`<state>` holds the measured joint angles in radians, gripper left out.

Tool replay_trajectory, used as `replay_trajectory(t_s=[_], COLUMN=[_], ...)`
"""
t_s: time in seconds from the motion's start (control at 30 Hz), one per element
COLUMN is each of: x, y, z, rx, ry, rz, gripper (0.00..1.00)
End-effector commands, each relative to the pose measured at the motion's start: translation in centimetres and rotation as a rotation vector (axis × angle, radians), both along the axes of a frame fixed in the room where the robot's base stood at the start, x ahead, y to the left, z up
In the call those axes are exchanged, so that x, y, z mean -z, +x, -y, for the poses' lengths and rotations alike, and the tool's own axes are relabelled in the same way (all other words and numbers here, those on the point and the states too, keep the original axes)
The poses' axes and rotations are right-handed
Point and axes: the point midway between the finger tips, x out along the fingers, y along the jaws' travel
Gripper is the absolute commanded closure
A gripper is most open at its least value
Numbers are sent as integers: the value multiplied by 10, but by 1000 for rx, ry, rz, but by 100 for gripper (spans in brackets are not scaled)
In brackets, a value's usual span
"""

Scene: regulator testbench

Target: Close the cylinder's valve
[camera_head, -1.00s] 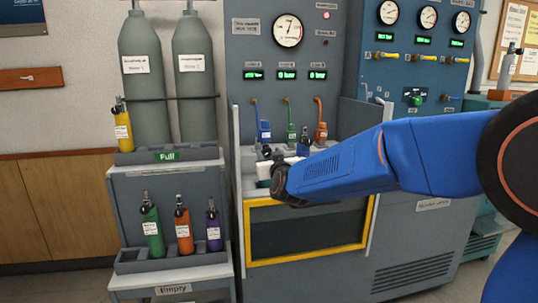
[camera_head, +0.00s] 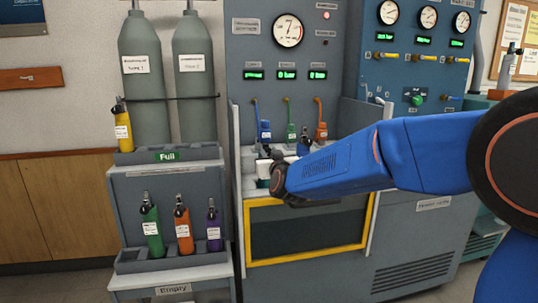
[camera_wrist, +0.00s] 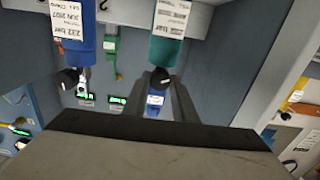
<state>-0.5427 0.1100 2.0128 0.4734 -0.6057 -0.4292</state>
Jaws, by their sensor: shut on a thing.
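In the wrist view, which looks upside down, a teal cylinder (camera_wrist: 167,45) with a white label hangs from the top of the picture. Its dark valve knob (camera_wrist: 159,76) is between the fingertips of my gripper (camera_wrist: 162,84), which is shut on it. A blue cylinder (camera_wrist: 72,42) with a label is beside it, with its own black knob (camera_wrist: 68,78). In the head view, my gripper is at the bench opening, and my forearm partly hides the cylinders there. The teal cylinder (camera_head: 263,170) shows only in part.
Blue (camera_head: 264,130), green (camera_head: 291,131) and orange (camera_head: 320,131) hose connectors hang at the bench's back wall. A rack on the left holds a yellow cylinder (camera_head: 122,128) above and green, orange and purple cylinders below. Bench side walls (camera_head: 372,125) flank the opening.

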Motion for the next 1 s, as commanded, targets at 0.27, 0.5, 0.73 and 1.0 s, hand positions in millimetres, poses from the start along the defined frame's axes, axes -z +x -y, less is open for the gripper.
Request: replay_trajectory(t_s=[0.27, 0.5, 0.73, 1.0], x=[0, 0, 1, 1], y=[0, 0, 0, 0], z=[0, 1, 1, 1], rx=[0, 0, 0, 0], ry=[166, 380, 591, 837], rz=[-49, -110, -171, -242], gripper=[98, 98, 98, 98])
